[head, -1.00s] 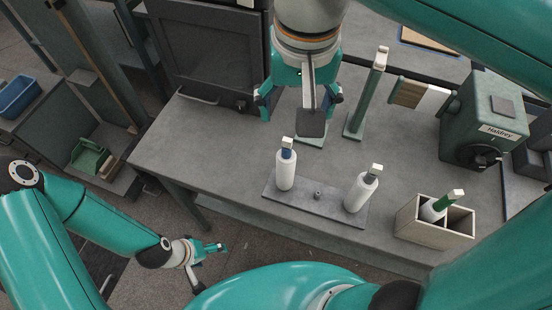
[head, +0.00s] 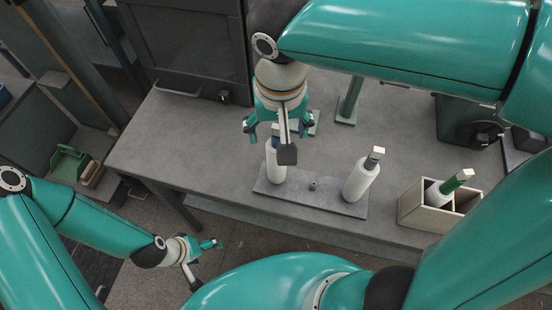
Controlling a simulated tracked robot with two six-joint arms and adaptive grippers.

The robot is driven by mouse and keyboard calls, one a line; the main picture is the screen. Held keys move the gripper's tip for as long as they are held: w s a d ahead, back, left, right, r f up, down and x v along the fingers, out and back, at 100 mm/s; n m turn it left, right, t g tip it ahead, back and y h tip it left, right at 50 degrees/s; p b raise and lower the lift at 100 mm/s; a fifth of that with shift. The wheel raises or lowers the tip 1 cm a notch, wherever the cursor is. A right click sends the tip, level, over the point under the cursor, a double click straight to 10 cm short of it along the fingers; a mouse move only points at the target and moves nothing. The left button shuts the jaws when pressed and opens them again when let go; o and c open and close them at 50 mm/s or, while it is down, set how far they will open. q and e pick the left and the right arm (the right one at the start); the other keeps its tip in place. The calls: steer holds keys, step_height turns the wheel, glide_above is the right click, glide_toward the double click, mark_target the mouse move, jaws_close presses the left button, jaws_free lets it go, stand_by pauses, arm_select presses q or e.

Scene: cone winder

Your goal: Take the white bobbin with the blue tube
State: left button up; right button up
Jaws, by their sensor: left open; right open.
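The white bobbin with the blue tube (head: 275,173) stands upright at the left end of a grey plate (head: 336,204). Its tube top is mostly hidden behind my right gripper, with a little blue showing. A second white bobbin (head: 360,181) stands at the plate's right end; its tube looks greyish with a pale tip. My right gripper (head: 279,132) is open, with its fingers around or just in front of the top of the left bobbin; I cannot tell if they touch it. My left gripper (head: 206,262) is open and empty, low in front of the table.
A pale divided box (head: 422,216) at the right holds a white bobbin with a green tube (head: 456,182). A small peg (head: 312,184) sits mid-plate. A green post (head: 348,105) and the green winder (head: 462,117) are partly behind my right arm. The table's left part is clear.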

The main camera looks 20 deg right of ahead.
steer(key=shift+w+d+f, duration=0.1)
steer(key=shift+w+f, duration=0.1)
steer(key=shift+f, duration=0.75)
steer(key=shift+w+f, duration=0.2)
steer(key=shift+f, duration=0.7)
steer(key=shift+w+d+f, duration=0.1)
steer(key=shift+w+f, duration=0.1)
steer(key=shift+f, duration=0.75)
steer(key=c, duration=1.1)
steer(key=shift+r, duration=0.1)
